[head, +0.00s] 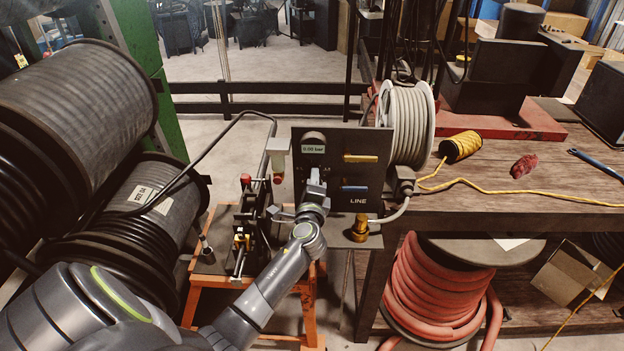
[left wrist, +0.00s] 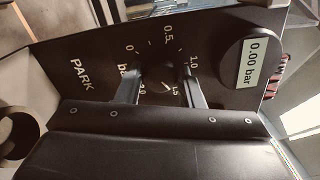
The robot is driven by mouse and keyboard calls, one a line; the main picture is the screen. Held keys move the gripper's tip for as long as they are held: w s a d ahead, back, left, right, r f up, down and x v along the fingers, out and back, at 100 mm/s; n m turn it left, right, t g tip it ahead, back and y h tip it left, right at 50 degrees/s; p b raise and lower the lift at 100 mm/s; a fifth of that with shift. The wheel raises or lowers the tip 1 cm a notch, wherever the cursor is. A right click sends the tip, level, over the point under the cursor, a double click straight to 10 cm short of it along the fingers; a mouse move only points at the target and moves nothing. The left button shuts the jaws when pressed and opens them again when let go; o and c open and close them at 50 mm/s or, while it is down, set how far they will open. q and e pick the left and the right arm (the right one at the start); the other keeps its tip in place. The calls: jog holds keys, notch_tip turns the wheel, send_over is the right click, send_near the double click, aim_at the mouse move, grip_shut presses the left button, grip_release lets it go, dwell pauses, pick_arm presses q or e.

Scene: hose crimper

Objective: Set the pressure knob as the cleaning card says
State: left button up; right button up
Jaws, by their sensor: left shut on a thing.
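The dark control panel (head: 340,165) stands left of the workbench. Its display (head: 313,149) reads 0.00 bar; the display also shows in the left wrist view (left wrist: 248,64). My left gripper (head: 315,190) is at the panel's lower left. In the left wrist view its two fingers (left wrist: 160,92) are shut on the dark pressure knob (left wrist: 160,72), one finger on each side. Printed marks around the knob include 0, 0.5, 1.0 and 1.5, with PARK to the left. A small white mark shows between the fingers; its exact setting is unclear. I cannot identify a cleaning card. My right gripper is out of view.
Large black reels (head: 75,105) crowd the left. The wooden bench (head: 490,190) is at right.

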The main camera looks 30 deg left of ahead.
pick_arm(q)
jog(key=shift+r+m, duration=0.1)
jog(key=shift+m, duration=0.5)
jog(key=o, duration=1)
jog(key=shift+c, duration=0.2)
jog(key=shift+p, duration=0.3)
jog(key=v, duration=1.7)
jog(key=shift+s, duration=0.2)
